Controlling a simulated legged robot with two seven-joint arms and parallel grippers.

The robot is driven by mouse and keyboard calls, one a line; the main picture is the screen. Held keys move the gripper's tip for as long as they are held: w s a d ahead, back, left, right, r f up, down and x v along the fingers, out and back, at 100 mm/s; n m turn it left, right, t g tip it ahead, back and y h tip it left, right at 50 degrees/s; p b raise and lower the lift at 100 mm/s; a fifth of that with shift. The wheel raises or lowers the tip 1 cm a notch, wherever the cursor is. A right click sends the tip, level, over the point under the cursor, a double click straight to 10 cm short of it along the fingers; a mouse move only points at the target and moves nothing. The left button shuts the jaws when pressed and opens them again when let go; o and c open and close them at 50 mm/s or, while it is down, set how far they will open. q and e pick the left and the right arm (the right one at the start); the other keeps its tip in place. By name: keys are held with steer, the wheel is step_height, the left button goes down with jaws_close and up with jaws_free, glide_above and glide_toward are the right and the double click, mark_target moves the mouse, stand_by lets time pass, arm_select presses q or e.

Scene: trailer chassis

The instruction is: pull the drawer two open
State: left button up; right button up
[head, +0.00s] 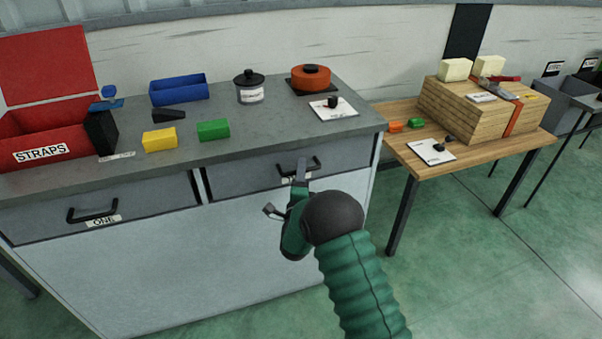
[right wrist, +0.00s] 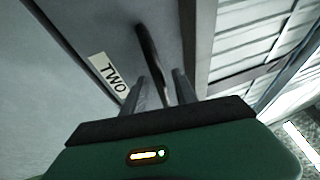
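Drawer two (head: 240,183) is the right grey drawer under the workbench top, and it looks shut. Its black bar handle (head: 314,161) is partly hidden by my gripper in the head view. In the right wrist view the handle (right wrist: 147,45) runs in between my two fingers, beside the label TWO (right wrist: 108,77). My right gripper (head: 285,189) is at the handle with its fingers apart, one on each side of the bar. Gaps show between bar and fingers, so I see no grip on it. My left gripper is not in view.
Drawer one (head: 140,207) is shut at the left. The workbench top (head: 250,150) holds a red straps box (head: 70,125), yellow and green blocks, a blue bin (head: 178,90) and pots. A wooden table (head: 480,150) stands to the right. The green floor between is clear.

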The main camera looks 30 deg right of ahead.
jaws_close()
steer(key=shift+s+f, duration=0.1)
steer(key=shift+f, duration=0.1)
stand_by(1.2)
